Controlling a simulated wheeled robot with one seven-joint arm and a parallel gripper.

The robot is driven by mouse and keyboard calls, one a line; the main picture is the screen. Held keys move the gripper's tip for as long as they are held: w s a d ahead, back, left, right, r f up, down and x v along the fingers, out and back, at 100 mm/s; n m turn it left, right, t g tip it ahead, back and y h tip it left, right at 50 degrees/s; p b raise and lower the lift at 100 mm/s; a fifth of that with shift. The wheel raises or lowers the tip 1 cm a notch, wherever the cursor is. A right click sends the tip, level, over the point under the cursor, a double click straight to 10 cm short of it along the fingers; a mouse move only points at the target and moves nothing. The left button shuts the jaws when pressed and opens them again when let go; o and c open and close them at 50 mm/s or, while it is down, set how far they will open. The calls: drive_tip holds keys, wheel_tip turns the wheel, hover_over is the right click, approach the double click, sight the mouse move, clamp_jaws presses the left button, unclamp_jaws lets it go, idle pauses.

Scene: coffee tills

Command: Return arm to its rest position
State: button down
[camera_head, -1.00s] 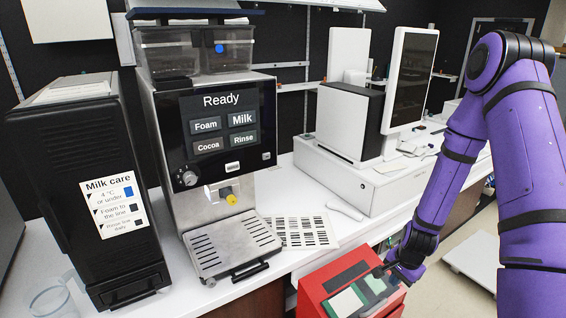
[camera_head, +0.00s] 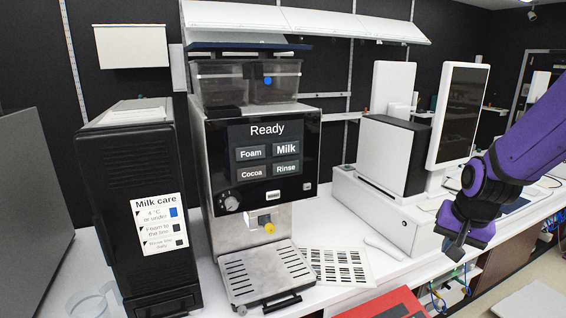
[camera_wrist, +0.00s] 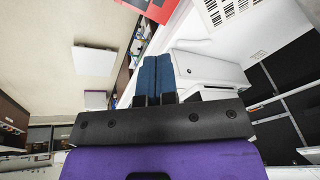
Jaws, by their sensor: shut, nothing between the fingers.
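My purple arm comes in from the right in the head view, and my gripper (camera_head: 455,247) hangs in the air at its end, beyond the counter's front edge in the picture and right of the barcode sheet. In the wrist view the two blue fingers of my gripper (camera_wrist: 156,72) lie side by side, closed, with nothing between them. The gripper touches nothing that I can see.
The coffee machine (camera_head: 262,200) with its "Ready" screen stands left of centre, next to a black milk cooler (camera_head: 130,180). A till screen (camera_head: 460,115) stands on a white base (camera_head: 385,212). A barcode sheet (camera_head: 338,268) lies on the counter. A red box (camera_head: 385,305) is at the bottom edge.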

drive_tip(key=s+a+r+n+t, duration=0.1)
drive_tip(key=s+a+r+n, duration=0.1)
drive_tip(key=s+r, duration=0.6)
drive_tip(key=s+a+r+n+t, duration=0.1)
drive_tip(key=s+r+n, duration=0.3)
drive_tip(key=s+r, duration=0.4)
drive_tip(key=shift+s+a+r, duration=0.4)
drive_tip(key=shift+s+a, duration=0.5)
drive_tip(key=shift+s, duration=0.35)
